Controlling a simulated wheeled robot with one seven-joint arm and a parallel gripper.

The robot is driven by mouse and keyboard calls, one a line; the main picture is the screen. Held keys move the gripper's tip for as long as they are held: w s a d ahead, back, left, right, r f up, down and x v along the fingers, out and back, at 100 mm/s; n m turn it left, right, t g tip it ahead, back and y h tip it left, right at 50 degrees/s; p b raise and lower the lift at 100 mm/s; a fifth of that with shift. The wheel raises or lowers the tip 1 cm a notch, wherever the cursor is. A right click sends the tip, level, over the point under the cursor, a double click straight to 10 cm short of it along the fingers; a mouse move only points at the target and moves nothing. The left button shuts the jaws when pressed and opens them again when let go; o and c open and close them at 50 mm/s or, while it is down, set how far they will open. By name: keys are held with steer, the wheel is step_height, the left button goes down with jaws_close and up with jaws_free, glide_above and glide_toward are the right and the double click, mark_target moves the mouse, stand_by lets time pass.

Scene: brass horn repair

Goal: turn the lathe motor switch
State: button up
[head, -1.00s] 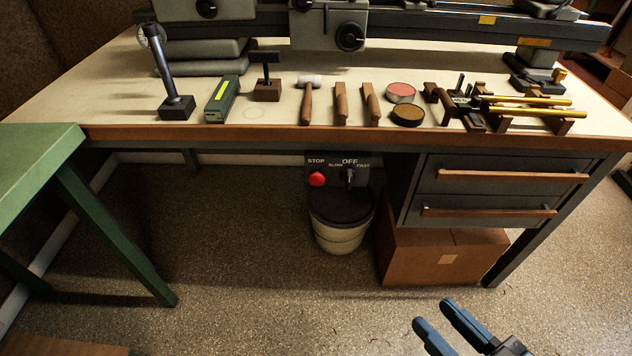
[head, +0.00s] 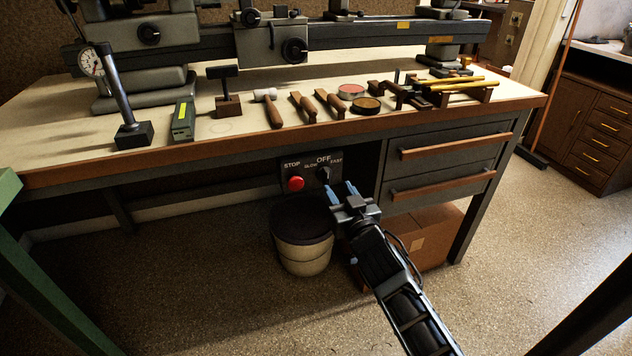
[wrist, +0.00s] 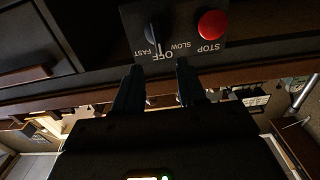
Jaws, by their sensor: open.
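The lathe motor switch (head: 323,174) is a dark knob on a small dark panel (head: 299,185) under the bench's front edge. The panel reads STOP, SLOW, OFF and FAST, and a red stop button (head: 296,183) is left of the knob. The knob's pointer looks toward OFF. My gripper (head: 342,190) is open and empty, just below and right of the knob in the head view. In the wrist view, upside down, the switch (wrist: 153,36) lies beyond the fingertips (wrist: 159,68), nearer the left one. I cannot tell whether they touch it.
A bin with a dark top (head: 302,245) stands below the panel. A cardboard box (head: 432,238) sits under the drawers (head: 447,165) at right. Hand tools, including a mallet (head: 272,108), lie on the bench top. A green table (head: 40,270) is at left.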

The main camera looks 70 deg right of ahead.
mark_target(328, 174)
steer(key=shift+p+x, duration=0.65)
steer(key=shift+x, duration=2.9)
steer(key=shift+c, duration=0.3)
jaws_close()
